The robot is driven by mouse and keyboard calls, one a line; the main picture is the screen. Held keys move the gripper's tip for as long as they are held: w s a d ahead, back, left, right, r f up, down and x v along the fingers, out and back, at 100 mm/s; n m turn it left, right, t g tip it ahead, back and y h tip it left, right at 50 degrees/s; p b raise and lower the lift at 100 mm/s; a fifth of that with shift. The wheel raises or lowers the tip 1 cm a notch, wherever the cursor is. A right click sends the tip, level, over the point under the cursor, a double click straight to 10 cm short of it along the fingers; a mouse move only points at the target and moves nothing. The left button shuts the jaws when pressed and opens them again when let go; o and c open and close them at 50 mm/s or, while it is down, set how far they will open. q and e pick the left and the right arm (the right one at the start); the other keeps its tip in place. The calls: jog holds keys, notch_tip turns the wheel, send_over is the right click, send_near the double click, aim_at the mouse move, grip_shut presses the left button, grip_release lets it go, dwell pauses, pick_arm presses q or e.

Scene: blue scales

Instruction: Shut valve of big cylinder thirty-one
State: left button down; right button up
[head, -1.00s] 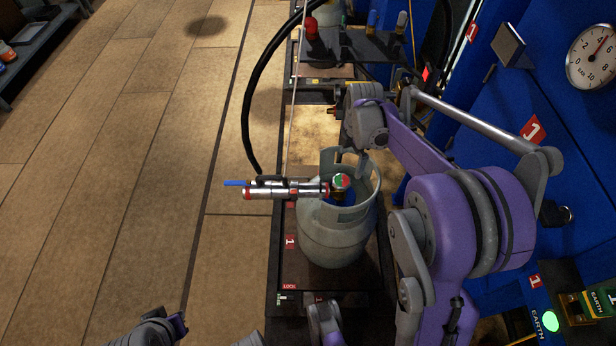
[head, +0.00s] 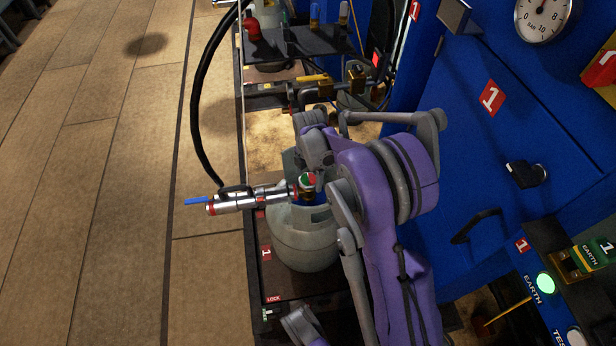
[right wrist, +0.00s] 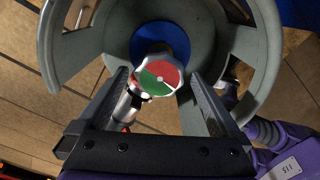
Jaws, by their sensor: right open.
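The big grey cylinder (head: 305,247) stands upright on a dark platform (head: 290,288), with a collar around its top. Its valve knob (head: 309,180), red and green on top, sits inside the collar. In the right wrist view the knob (right wrist: 157,76) shows a white line between the colours. My right gripper (right wrist: 163,80) is open, its fingers on either side of the knob, with gaps visible. I cannot tell their exact height against it. In the head view my right arm partly hides the collar. No number thirty-one is readable. My left gripper is out of view.
A silver fitting (head: 237,201) with a blue lever joins the valve from the left, and a black hose (head: 198,110) rises from it. A blue cabinet (head: 440,110) with a pressure gauge (head: 543,14) stands at right. Brown floor (head: 110,220) at left is clear.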

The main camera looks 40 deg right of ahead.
jog(key=c, duration=1.2)
jog(key=shift+c, duration=0.2)
